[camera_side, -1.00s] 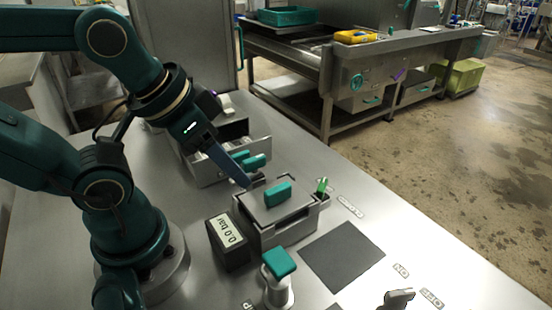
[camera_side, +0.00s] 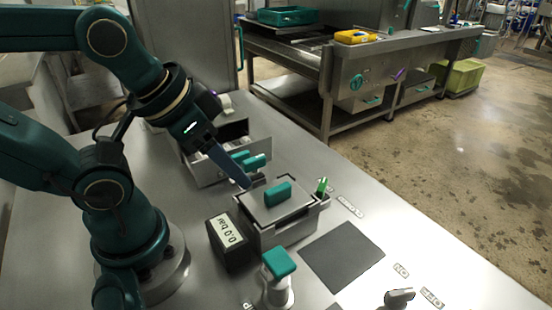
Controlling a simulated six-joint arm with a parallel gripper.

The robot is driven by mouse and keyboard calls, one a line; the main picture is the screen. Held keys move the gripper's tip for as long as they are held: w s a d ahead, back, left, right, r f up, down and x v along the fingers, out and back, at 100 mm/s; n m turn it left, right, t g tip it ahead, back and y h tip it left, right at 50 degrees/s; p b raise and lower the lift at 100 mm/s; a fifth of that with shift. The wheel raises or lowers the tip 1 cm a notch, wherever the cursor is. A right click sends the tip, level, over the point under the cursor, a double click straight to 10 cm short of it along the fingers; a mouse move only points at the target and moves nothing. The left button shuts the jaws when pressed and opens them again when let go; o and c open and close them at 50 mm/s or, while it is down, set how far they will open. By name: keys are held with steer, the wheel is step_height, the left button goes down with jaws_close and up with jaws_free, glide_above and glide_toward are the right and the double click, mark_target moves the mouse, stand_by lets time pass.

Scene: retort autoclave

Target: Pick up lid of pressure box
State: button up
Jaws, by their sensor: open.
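The pressure box (camera_side: 287,234) is a grey metal box on the steel table. Its flat grey lid (camera_side: 259,211) lies on top, with a teal block handle (camera_side: 278,195) standing up from it. My gripper (camera_side: 246,183) hangs tilted above the back left of the lid, its blue-grey finger pointing down toward the handle. It is open and empty, and a small gap shows between it and the handle. The second finger is hard to make out from this side.
A dark display reading 0.0 bar (camera_side: 231,242) stands left of the box. A teal-topped valve (camera_side: 279,264) is in front, a green lever (camera_side: 321,187) at the box's right. An open drawer unit (camera_side: 208,172) stands behind. A dark square mat (camera_side: 342,256) lies empty at right.

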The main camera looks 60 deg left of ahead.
steer(key=shift+s, duration=0.1)
steer(key=g, duration=0.5)
glide_above(278, 188)
steer(key=shift+f, duration=0.45)
step_height(278, 188, down, 2)
steer(key=shift+g, duration=0.3)
steer(key=shift+f, duration=2.15)
jaws_close()
